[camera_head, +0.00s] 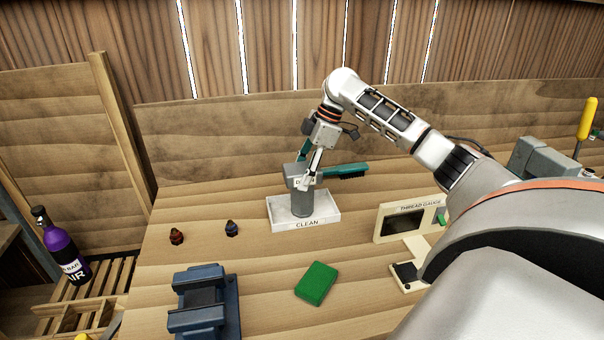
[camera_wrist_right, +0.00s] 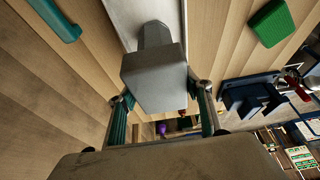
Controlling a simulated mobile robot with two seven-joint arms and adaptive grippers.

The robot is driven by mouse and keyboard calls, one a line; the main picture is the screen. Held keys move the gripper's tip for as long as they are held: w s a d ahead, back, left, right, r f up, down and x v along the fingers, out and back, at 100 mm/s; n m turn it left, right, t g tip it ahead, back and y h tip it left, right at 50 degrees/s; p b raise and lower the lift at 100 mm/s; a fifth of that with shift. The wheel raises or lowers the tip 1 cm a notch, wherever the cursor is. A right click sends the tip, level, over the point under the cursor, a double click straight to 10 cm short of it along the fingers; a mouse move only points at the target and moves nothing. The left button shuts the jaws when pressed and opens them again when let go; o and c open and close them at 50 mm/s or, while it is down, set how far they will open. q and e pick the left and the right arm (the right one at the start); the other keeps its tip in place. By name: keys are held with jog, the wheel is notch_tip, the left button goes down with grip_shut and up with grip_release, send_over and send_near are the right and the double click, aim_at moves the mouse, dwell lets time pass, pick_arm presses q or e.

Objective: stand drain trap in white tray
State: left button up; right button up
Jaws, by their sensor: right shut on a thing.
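The drain trap (camera_head: 302,203) is a grey part with a blocky top and a narrower round body. It is upright inside the white tray (camera_head: 327,220), which has CLEAN on its front; its lower end appears to be at the tray floor, but I cannot tell if it bears on it. My right gripper (camera_head: 308,174) is shut on the trap's top from above. In the right wrist view, its two fingers (camera_wrist_right: 160,112) are on either side of the trap's blocky top (camera_wrist_right: 155,80), with the tray (camera_wrist_right: 165,14) beyond. My left gripper is not in view.
A green-handled brush (camera_head: 346,171) lies behind the tray. Two small dark fittings (camera_head: 232,229) (camera_head: 177,236) stand left of it. A green block (camera_head: 316,284), a blue vise (camera_head: 205,302) and a thread gauge stand (camera_head: 408,218) are nearer. Bare bench separates them.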

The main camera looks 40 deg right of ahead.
jog(key=o, duration=1.5)
jog(key=shift+c, duration=0.2)
jog(key=v, duration=1.2)
